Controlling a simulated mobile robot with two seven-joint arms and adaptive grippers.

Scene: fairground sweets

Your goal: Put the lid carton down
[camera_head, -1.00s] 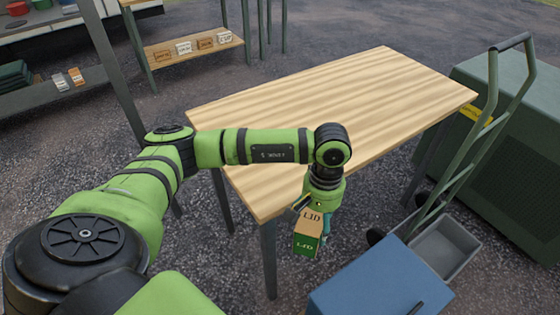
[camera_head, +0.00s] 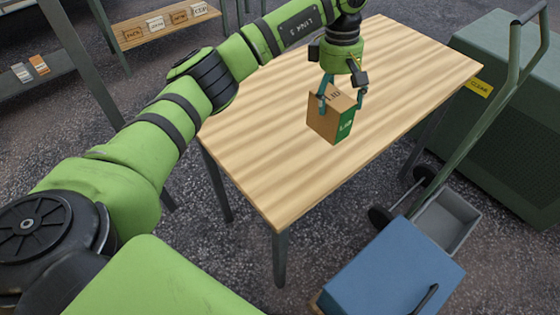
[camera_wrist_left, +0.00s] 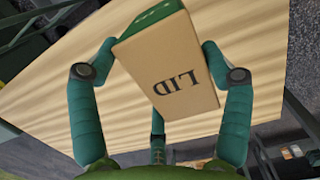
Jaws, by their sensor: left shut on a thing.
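The lid carton (camera_head: 326,119) is a brown box with a green side panel and the word LID on its top. My left gripper (camera_head: 342,91) comes down from above and is shut on it, a finger on each side. In the left wrist view the carton (camera_wrist_left: 168,75) sits between the fingers of my left gripper (camera_wrist_left: 160,72), slightly turned. The wooden table (camera_head: 262,150) lies below the carton. I cannot tell for sure whether the carton's base touches the tabletop. My right gripper is not in view.
The tabletop is otherwise bare. A hand truck (camera_head: 480,120) and a green cabinet (camera_head: 500,150) with a yellow label stand at the right. A blue box (camera_head: 390,270) is at the front right. A shelf (camera_head: 165,34) with several small cartons stands at the back left.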

